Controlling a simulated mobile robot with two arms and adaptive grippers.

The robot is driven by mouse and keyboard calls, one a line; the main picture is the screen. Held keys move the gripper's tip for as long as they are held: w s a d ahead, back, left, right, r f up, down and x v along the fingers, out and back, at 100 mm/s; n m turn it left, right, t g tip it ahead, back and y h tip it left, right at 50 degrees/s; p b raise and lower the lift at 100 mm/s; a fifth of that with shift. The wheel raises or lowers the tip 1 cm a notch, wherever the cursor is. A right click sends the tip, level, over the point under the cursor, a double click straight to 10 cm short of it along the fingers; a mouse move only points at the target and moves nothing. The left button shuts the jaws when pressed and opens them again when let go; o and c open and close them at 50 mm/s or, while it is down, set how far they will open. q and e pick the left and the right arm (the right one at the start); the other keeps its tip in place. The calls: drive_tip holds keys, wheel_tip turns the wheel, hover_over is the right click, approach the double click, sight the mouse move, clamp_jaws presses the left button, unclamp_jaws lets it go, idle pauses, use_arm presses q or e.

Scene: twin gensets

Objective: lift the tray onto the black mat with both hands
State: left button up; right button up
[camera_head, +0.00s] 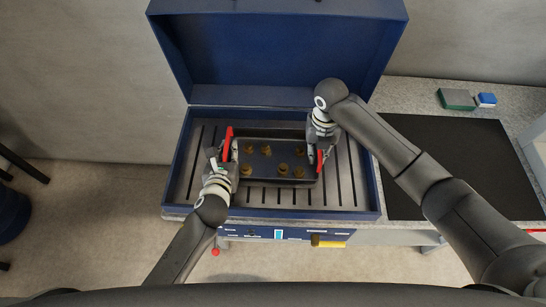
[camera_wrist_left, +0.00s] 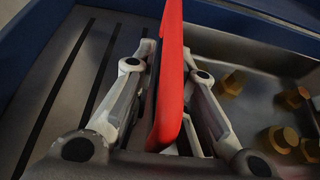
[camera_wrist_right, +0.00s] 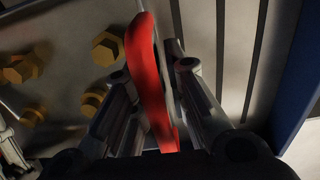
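The dark metal tray (camera_head: 270,172) with red end handles sits on the slotted floor of an open blue box, holding several brass bolts (camera_head: 266,150). My left gripper (camera_head: 225,157) is at the tray's left handle; in the left wrist view its fingers stand either side of the red handle (camera_wrist_left: 168,75) and look closed on it. My right gripper (camera_head: 322,152) is at the right handle; in the right wrist view its fingers flank the red handle (camera_wrist_right: 147,75) and look closed on it. The black mat (camera_head: 460,165) lies bare on the counter at the right.
The blue box's raised lid (camera_head: 280,50) stands behind the tray, and its walls (camera_head: 372,185) surround it. A green block (camera_head: 456,99) and a blue block (camera_head: 487,100) lie behind the mat. A stool (camera_head: 12,210) is at far left.

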sight(228, 137)
use_arm(q)
clamp_jaws()
use_arm(e)
clamp_jaws()
